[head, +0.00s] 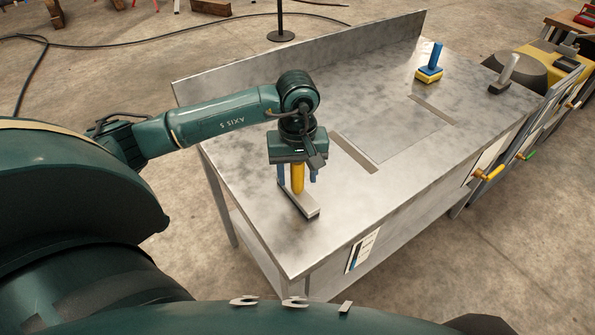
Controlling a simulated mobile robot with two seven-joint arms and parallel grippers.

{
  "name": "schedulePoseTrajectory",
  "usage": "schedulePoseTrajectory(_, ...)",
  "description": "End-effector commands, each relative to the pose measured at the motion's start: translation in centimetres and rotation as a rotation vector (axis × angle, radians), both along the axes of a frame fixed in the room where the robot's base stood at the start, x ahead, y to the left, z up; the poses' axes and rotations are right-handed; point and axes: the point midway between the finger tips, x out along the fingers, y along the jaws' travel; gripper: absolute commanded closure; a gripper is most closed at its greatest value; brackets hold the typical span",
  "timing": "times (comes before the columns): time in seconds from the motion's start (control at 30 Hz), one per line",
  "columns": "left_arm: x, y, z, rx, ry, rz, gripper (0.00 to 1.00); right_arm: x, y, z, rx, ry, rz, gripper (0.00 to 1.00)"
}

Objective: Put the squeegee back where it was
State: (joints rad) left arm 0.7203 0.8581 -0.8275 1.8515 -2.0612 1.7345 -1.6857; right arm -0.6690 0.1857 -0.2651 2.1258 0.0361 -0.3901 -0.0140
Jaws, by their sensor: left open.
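The squeegee appears to be the tool with an upright yellow handle (298,182) and a long flat grey base (301,204), standing on the near left part of the metal table. The gripper is open, and whether a finger touches the handle cannot be told. The top of the handle is hidden by the gripper body. My right gripper is not in view.
The table's middle is clear.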

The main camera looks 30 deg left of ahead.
Motion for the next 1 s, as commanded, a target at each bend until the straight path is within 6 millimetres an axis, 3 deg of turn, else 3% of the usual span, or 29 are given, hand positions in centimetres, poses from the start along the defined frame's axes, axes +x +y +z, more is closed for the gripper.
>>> schedulePoseTrajectory(0.33,0.1,0.0,0.9,0.0,-0.003,0.0,0.51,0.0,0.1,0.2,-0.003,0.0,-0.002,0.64)
schedulePoseTrajectory(0.8,0.1,0.0,10.3,0.0,-0.005,0.0,0.51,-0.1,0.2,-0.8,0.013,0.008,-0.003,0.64)
schedulePoseTrajectory(1.0,0.0,0.0,12.1,-0.001,-0.002,0.001,0.51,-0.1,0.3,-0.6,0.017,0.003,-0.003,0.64)
